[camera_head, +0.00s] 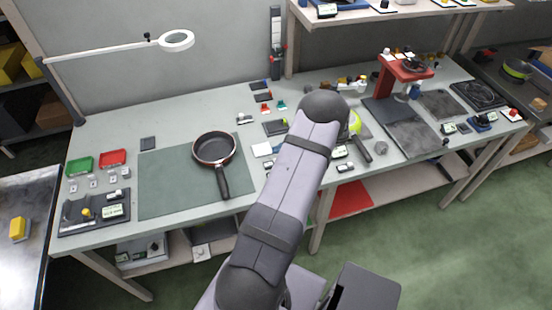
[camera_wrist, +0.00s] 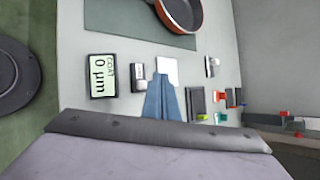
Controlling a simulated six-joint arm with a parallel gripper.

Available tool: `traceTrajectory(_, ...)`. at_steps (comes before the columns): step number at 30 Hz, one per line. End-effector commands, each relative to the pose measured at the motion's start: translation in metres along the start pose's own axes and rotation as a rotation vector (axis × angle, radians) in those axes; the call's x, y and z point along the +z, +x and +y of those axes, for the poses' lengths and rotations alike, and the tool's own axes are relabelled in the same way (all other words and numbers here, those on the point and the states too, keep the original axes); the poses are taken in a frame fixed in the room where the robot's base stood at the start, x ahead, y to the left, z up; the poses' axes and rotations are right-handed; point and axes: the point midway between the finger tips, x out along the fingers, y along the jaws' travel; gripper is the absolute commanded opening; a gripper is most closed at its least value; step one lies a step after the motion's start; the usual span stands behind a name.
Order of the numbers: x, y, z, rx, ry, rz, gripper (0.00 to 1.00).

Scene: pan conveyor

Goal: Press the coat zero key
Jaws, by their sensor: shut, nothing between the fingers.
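In the wrist view, a dark-framed display (camera_wrist: 103,77) reads "COAT 0 µm". Beside it, on the side toward my fingers, is a small dark block with a pale label (camera_wrist: 138,78); I cannot read the label or tell whether it is the coat zero key. My gripper (camera_wrist: 161,77) is shut and empty, its blue-grey fingers close together. In the head view the white plate (camera_head: 262,149) shows left of my arm, which hides my gripper and the display.
The black pan (camera_head: 213,147) rests on a green mat (camera_head: 165,180), left of my arm. A small clamp (camera_wrist: 211,67) and a dark block (camera_wrist: 195,103) lie near my fingers. A red stand (camera_head: 386,78) is farther right. The mat's left part is clear.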

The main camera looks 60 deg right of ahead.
Motion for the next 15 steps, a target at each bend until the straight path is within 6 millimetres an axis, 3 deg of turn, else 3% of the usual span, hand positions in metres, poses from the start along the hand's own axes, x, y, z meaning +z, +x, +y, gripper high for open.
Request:
traceTrajectory(6, 0.011, -0.015, -0.011, 0.000, 0.001, 0.000, 0.00)
traceTrajectory(15, 0.014, -0.020, -0.014, 0.000, 0.001, 0.000, 0.00)
